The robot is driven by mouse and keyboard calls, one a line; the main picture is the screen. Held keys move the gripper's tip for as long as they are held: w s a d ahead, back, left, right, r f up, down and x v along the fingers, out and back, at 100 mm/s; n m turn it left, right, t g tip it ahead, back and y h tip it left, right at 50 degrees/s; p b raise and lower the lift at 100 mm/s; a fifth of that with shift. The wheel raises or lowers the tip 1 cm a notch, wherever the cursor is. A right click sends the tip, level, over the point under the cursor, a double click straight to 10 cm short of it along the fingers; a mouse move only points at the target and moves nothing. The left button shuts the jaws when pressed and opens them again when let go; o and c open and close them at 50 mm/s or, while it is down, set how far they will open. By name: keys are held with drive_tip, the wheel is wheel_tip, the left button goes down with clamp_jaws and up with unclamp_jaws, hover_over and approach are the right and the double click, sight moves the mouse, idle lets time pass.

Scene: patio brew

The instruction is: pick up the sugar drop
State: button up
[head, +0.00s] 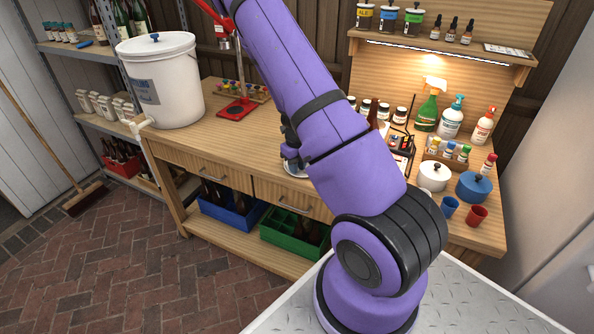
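I cannot make out a sugar drop in the head view; it may be too small or behind my purple arm. My gripper (290,138) is a dark shape over the front middle of the wooden workbench (245,155), mostly hidden by my arm. Its fingers do not show clearly, so I cannot tell whether it is open or holds anything. A small pale, shiny round thing (292,166) lies on the bench just below it, partly covered by my arm.
A white bucket (158,85) stands at the bench's left end, near a red-based bottle capper (237,108). Spray bottles (428,105), a white pot (434,177), a blue pot (474,186) and blue (449,206) and red (476,216) cups crowd the right. Bench left of my gripper is clear.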

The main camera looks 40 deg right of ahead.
drive_tip(key=shift+f, duration=0.15)
clamp_jaws()
